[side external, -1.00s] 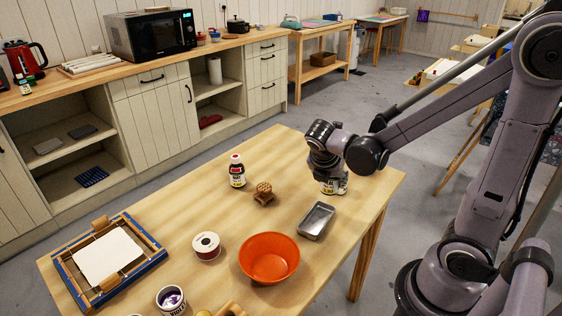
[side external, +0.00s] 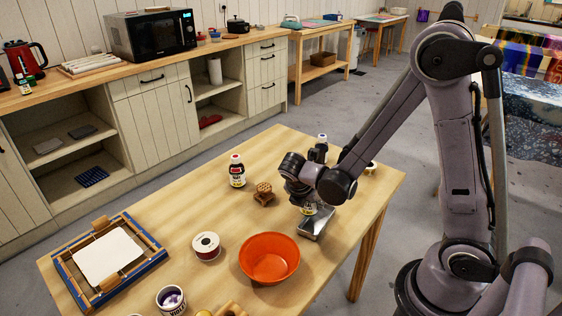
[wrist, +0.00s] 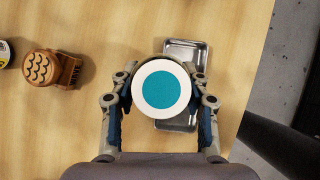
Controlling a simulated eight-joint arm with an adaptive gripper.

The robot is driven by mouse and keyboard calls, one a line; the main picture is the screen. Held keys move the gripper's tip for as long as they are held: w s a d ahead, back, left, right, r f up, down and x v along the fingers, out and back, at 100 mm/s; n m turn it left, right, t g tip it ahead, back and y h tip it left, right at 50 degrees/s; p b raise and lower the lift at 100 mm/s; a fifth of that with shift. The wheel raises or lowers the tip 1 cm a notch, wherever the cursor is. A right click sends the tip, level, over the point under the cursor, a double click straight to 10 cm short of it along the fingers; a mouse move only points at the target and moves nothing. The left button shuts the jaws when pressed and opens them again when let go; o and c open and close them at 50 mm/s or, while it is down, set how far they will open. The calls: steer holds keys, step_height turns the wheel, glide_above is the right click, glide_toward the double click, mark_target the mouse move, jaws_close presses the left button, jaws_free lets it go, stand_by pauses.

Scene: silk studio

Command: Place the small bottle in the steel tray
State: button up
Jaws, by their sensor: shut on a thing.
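My gripper (wrist: 161,98) is shut on the small bottle (wrist: 160,90), whose round white top with a teal disc faces the wrist camera. In the side view my gripper (side external: 308,196) is over the steel tray (side external: 314,228), and a bit of the bottle's pale label (side external: 309,210) shows below it. The steel tray (wrist: 180,124) is partly hidden behind the bottle in the wrist view. The bottle looks upright; I cannot tell whether its base touches the tray.
A red-capped bottle (side external: 237,171) and a carved wooden block (side external: 264,193) stand to the left. An orange bowl (side external: 269,258) is close in front of the tray. The table's right edge is near.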

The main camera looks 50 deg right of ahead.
steer(key=shift+f, duration=0.1)
steer(key=o, duration=1.2)
steer(key=s+a+r+m+t+y, duration=0.2)
steer(key=a+r+m, duration=0.1)
steer(key=m, duration=0.4)
steer(key=s+a+r+m+t+y, duration=0.1)
steer(key=s+a+r+m+y, duration=0.1)
steer(key=r+m, duration=0.4)
steer(key=s+a+r+m+t+y, duration=0.2)
steer(key=a+r+m, duration=0.2)
steer(key=m, duration=0.3)
steer(key=shift+s+r+m+t, duration=0.3)
steer(key=shift+s+r+m, duration=0.1)
steer(key=shift+r, duration=0.2)
